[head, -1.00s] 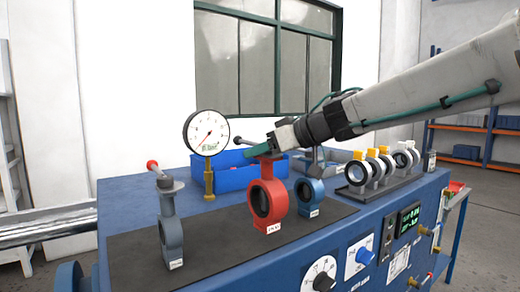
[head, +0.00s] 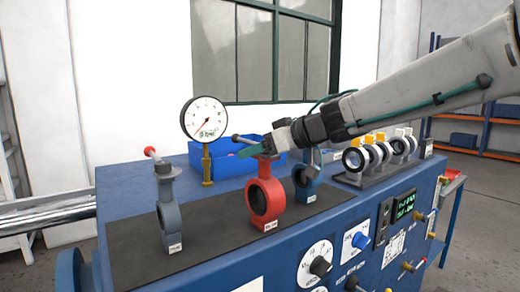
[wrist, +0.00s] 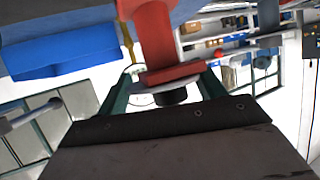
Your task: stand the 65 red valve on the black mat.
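The red valve (head: 265,203) is upright over the front part of the black mat (head: 205,222), between a grey valve and a blue valve. Its white label is too small to read surely. Its foot is at or just above the mat; I cannot tell whether it touches. My gripper (head: 262,150) is at the valve's top, coming in from the right. In the wrist view, the green fingers (wrist: 168,78) lie along both sides of the red top flange (wrist: 175,75), and seem to be closed on it. The red neck extends beyond the flange.
The grey valve (head: 170,217) with a red-tipped handle stands at the mat's left, the blue valve (head: 307,185) close on the right. Behind are a pressure gauge (head: 204,118) and a blue bin (head: 210,158). Several ringed valves (head: 365,157) sit in a rack at right.

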